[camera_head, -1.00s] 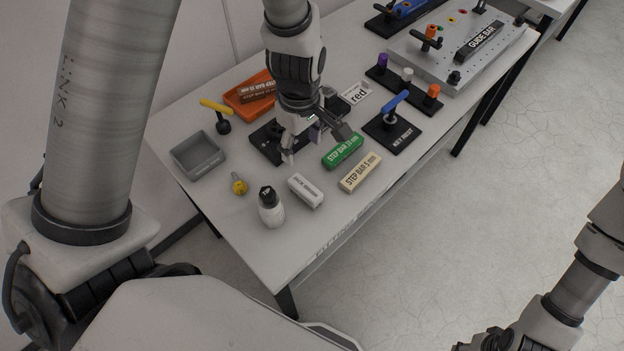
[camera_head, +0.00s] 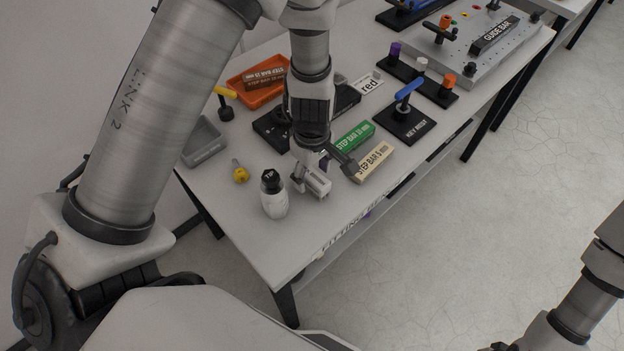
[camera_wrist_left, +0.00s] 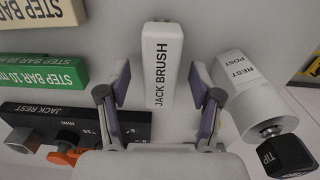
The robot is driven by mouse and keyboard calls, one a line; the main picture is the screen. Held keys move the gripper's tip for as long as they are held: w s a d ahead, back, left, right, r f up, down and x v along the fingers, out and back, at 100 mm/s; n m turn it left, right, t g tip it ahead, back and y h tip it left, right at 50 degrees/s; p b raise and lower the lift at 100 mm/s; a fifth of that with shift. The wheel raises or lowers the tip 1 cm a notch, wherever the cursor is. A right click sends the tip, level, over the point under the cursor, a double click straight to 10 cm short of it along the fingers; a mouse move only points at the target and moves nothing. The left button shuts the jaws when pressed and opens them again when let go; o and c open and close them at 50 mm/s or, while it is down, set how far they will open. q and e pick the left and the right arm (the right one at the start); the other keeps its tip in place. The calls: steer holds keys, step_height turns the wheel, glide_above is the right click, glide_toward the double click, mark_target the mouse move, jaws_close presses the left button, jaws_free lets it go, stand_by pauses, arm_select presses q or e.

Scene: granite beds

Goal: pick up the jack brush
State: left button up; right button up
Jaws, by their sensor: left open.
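The jack brush (camera_head: 317,183) is a white block near the table's front edge, partly hidden by my left gripper in the head view. In the left wrist view the jack brush (camera_wrist_left: 161,65) lies label up, centred between the fingertips and reaching beyond them. My left gripper (camera_head: 322,171) is over it, pointing down, with its fingers apart and nothing held. In the wrist view the open fingers (camera_wrist_left: 161,88) stand on either side of the brush's near end, with gaps at both sides. Contact cannot be told. My right arm shows at the lower right, its fingers out of frame.
A grey bin (camera_head: 203,143), yellow bulb-shaped piece (camera_head: 240,173) and orange tray (camera_head: 258,97) are farther left.

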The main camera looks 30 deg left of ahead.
arm_select(q)
steer(key=shift+w+f, duration=0.1)
steer(key=shift+f, duration=0.5)
steer(key=shift+r, duration=0.1)
steer(key=c, duration=0.3)
jaws_close()
